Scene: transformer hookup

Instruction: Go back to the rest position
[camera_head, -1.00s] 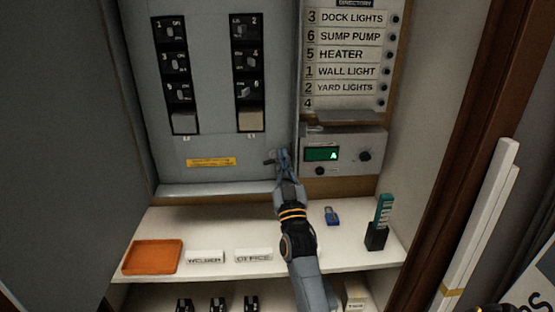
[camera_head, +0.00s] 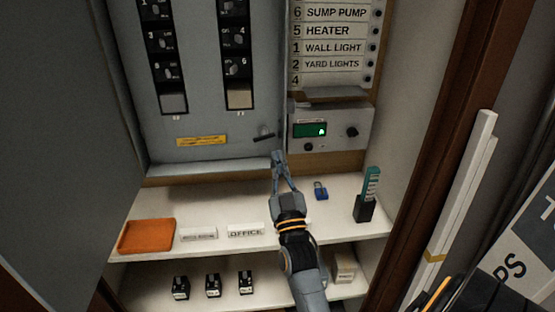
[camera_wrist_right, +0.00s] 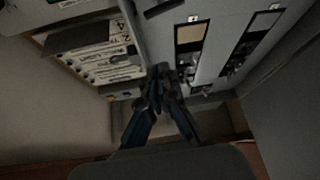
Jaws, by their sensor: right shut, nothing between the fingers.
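My right gripper (camera_head: 279,157) is shut and empty in the head view. It points up in front of the lower edge of the grey breaker panel (camera_head: 220,150), above the white shelf. A dark handle (camera_head: 264,136) sits on the panel just up and left of the fingertips, apart from them in the picture. In the right wrist view the shut fingers (camera_wrist_right: 160,75) show in the middle, with the panel and the label directory beyond. My left gripper is not in view.
The upper shelf holds an orange tray (camera_head: 147,237), an OFFICE label (camera_head: 246,230), a blue item (camera_head: 320,191) and a black holder with a teal piece (camera_head: 371,185). Several breakers (camera_head: 213,286) stand below. A grey door (camera_head: 50,130) stands at left, white strips (camera_head: 462,200) at right.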

